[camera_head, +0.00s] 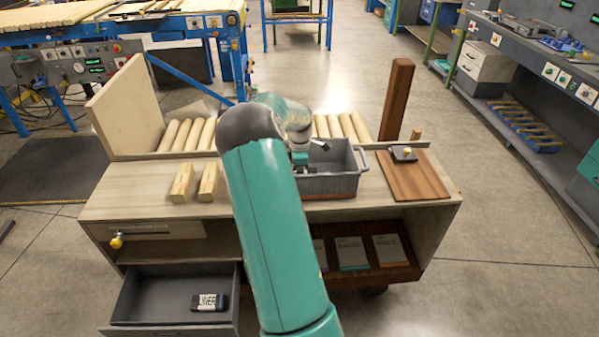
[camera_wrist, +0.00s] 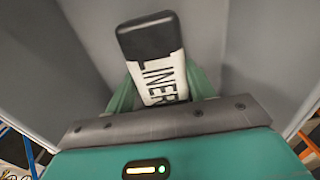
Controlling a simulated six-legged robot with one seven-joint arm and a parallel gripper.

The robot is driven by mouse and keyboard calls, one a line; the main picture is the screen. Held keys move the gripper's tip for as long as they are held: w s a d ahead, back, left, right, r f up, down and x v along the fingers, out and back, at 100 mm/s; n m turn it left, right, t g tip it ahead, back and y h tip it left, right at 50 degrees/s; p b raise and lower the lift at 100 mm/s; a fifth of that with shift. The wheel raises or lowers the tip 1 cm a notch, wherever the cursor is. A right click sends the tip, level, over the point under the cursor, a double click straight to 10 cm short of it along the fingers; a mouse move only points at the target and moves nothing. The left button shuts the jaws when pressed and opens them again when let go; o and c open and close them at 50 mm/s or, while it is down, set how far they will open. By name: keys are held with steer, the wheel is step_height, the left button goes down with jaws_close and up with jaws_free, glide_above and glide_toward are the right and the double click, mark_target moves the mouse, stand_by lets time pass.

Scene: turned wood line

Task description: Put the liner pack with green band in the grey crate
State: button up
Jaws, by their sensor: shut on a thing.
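The grey crate (camera_head: 328,187) stands on the bench top, partly hidden behind my arm. My gripper (camera_head: 303,160) reaches down into the crate from above. In the wrist view my gripper (camera_wrist: 160,90) is shut on a liner pack (camera_wrist: 150,40), dark at its far end with a white LINER label. Grey crate walls (camera_wrist: 255,50) surround the pack. I cannot tell whether the pack touches the crate floor, and no green band shows on its visible part. Another dark liner pack (camera_head: 208,302) with a white label lies in the open drawer (camera_head: 160,312); its band colour is unclear.
Two light wood blocks (camera_head: 182,183) stand left of my arm. A brown board (camera_head: 415,180) with a small dark tool (camera_head: 403,154) lies right of the crate. A dark post (camera_head: 397,100) and a row of dowels (camera_head: 340,126) are behind. Grey packs (camera_head: 351,253) sit on the lower shelf.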

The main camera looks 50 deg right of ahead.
steer(key=shift+f, duration=0.15)
steer(key=o, duration=1)
step_height(320, 180, up, 12)
steer(key=shift+r, duration=0.15)
steer(key=a+r+m+t, duration=0.15)
steer(key=a+r, duration=0.45)
steer(key=a, duration=0.7)
steer(key=a+r+m+t, duration=0.1)
steer(key=a+r+m, duration=0.35)
steer(key=a, duration=0.85)
steer(key=s+a+t, duration=0.1)
steer(key=s+a, duration=0.3)
steer(key=a, duration=0.3)
steer(key=s+a+r+m+t, duration=0.1)
steer(key=s+a, duration=0.4)
steer(key=a, duration=0.3)
steer(key=s+a+m+t, duration=0.1)
steer(key=s+a, duration=0.4)
steer(key=a, duration=0.2)
steer(key=shift+a+r, duration=0.35)
steer(key=shift+r, duration=0.05)
